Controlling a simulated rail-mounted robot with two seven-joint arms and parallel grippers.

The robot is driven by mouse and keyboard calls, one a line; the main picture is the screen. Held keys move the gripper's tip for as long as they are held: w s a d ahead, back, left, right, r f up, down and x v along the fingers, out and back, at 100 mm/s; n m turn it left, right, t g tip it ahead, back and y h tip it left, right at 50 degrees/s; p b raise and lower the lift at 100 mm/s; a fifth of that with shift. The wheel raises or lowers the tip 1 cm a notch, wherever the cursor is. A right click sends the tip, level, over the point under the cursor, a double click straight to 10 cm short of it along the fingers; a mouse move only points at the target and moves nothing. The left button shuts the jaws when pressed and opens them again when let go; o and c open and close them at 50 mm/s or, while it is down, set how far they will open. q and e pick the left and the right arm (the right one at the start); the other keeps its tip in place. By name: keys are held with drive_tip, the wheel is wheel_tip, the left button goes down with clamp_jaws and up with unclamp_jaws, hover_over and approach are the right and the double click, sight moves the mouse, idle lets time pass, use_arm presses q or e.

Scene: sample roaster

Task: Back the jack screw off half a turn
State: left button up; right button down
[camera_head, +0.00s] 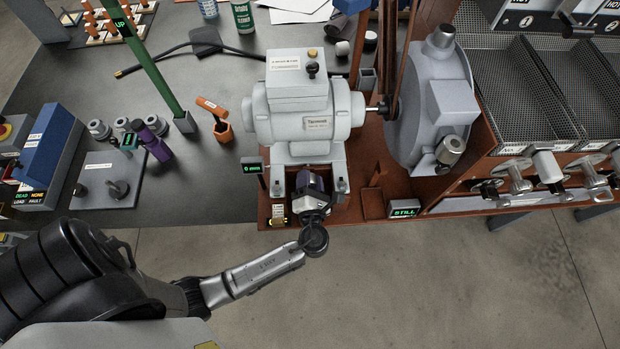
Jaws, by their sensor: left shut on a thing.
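My left arm comes in from the lower left, and its gripper (309,188) reaches the front of the grey motor's base. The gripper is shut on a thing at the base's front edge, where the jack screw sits. The gripper and wrist hide the screw, so its head and thread do not show. The grey motor (300,112) sits on the red-brown base (352,212), its shaft toward the belt and the grey blower housing (433,100) at its right. A small display (252,168) beside the motor's foot reads about "0 mm". My right gripper is not in view.
A display (403,209) on the base reads "STILL". At left on the dark bench (215,190) are an orange holder (223,131), a green post (150,62), purple-and-grey cylinders (152,142) and a blue box (48,145). Mesh trays (515,95) with handles lie right. Floor in front is clear.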

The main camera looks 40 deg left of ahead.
use_arm(q)
drive_tip(key=shift+r+n+p, duration=0.15)
drive_tip(key=shift+n+p, duration=0.6)
drive_tip(key=shift+n, duration=0.25)
drive_tip(key=n+p, duration=0.1)
drive_tip(key=n, duration=0.1)
drive_tip(key=shift+n, duration=0.3)
drive_tip(key=n, duration=0.2)
drive_tip(key=shift+n+p, duration=0.35)
drive_tip(key=shift+n, duration=0.05)
drive_tip(key=n, duration=0.2)
drive_tip(key=shift+s+n, duration=0.1)
drive_tip(key=shift+n, duration=0.3)
drive_tip(key=n, duration=0.2)
drive_tip(key=shift+n, duration=0.3)
drive_tip(key=n+b, duration=0.1)
drive_tip(key=n, duration=0.1)
drive_tip(key=shift+a+n, duration=0.1)
drive_tip(key=shift+n, duration=0.3)
drive_tip(key=n+b, duration=0.2)
drive_tip(key=n, duration=0.2)
drive_tip(key=shift+n+b, duration=0.3)
drive_tip(key=shift+n, duration=0.4)
